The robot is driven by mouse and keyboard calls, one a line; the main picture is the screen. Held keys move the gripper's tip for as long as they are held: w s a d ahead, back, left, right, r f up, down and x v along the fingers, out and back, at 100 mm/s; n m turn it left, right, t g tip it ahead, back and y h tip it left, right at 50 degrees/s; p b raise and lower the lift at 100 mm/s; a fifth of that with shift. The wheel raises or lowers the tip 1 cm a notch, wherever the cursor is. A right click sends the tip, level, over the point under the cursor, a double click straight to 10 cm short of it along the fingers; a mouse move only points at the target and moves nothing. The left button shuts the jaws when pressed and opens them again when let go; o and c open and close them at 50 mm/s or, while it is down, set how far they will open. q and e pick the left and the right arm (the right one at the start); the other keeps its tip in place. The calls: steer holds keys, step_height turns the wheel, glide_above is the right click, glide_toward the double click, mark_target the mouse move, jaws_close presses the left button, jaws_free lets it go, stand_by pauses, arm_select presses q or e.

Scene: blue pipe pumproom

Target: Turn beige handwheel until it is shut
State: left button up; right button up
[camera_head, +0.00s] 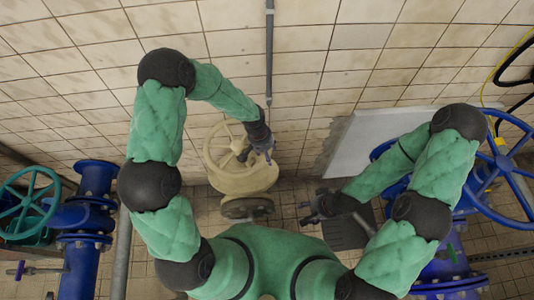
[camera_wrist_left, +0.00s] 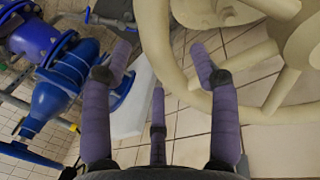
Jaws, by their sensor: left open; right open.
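The beige handwheel (camera_head: 216,150) stands on a beige valve body (camera_head: 243,178) at the wall, in the middle of the head view. My left gripper (camera_head: 262,153) is at the right side of its rim. In the left wrist view the wheel's rim (camera_wrist_left: 172,72) curves between the spread purple fingers of my left gripper (camera_wrist_left: 160,55). One finger overlaps the inside of the rim and the others lie outside it. The gripper is open; I cannot tell whether it touches the rim. My right gripper (camera_head: 313,208) is open and empty, low and right of the valve.
A teal handwheel (camera_head: 28,203) on blue pipework (camera_head: 85,225) stands at the left. A blue handwheel (camera_head: 500,165) on blue pipes is at the right. A pale panel (camera_head: 365,145) leans by the wall. A grey vertical pipe (camera_head: 269,55) runs above the valve.

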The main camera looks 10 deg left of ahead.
mark_target(259, 166)
arm_select(q)
steer(key=shift+d+f, duration=0.1)
steer(key=shift+f, duration=0.3)
steer(key=shift+c, duration=0.3)
jaws_close()
steer(key=shift+s+a+m+g, duration=0.15)
steer(key=shift+s+a+m, duration=0.2)
steer(key=shift+s+m, duration=0.55)
steer(key=shift+s+a+m+g, duration=0.2)
steer(key=shift+s+a+m, duration=0.15)
steer(key=shift+s+m, duration=0.5)
steer(key=shift+s+a+m+g, duration=0.15)
steer(key=shift+s+a+m, duration=0.2)
steer(key=shift+s+m, duration=0.55)
steer(key=shift+o, duration=0.3)
jaws_free()
steer(key=shift+a, duration=0.15)
steer(key=shift+w, duration=0.1)
